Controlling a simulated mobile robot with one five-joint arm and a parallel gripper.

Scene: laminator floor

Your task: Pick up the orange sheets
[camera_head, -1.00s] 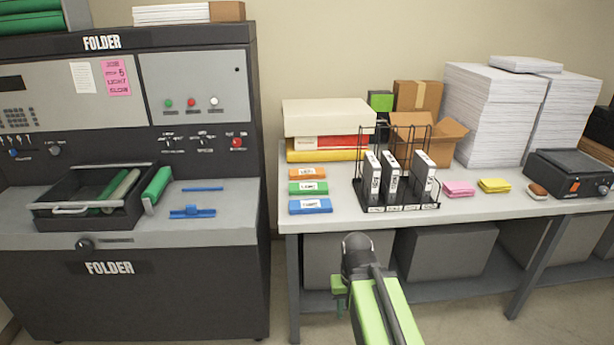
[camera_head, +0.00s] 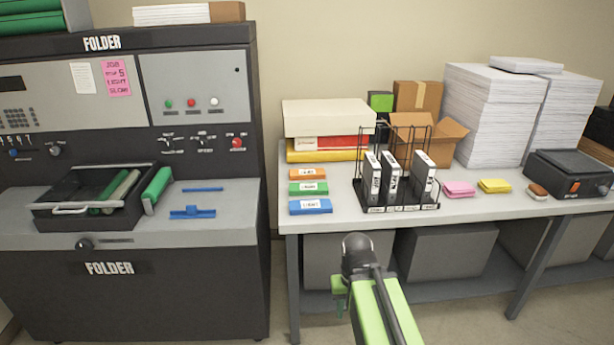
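The orange sheets (camera_head: 308,174) form a small flat stack with a white label, at the left back of the grey table (camera_head: 465,208). A green stack (camera_head: 308,188) lies just in front of them, and a blue stack (camera_head: 310,206) in front of that. My arm reaches up from the bottom of the view. My gripper (camera_head: 340,292) shows as a small green part at the left of the arm's end, in front of the table's edge and below its top. It is apart from the orange sheets. Its fingers are mostly hidden, so I cannot tell whether it is open.
A black wire rack (camera_head: 402,207) with white binders stands right of the stacks. Boxes (camera_head: 328,118) are piled behind the orange sheets. The folder machine (camera_head: 135,270) stands left of the table. Pink (camera_head: 458,188) and yellow (camera_head: 494,185) pads lie to the right.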

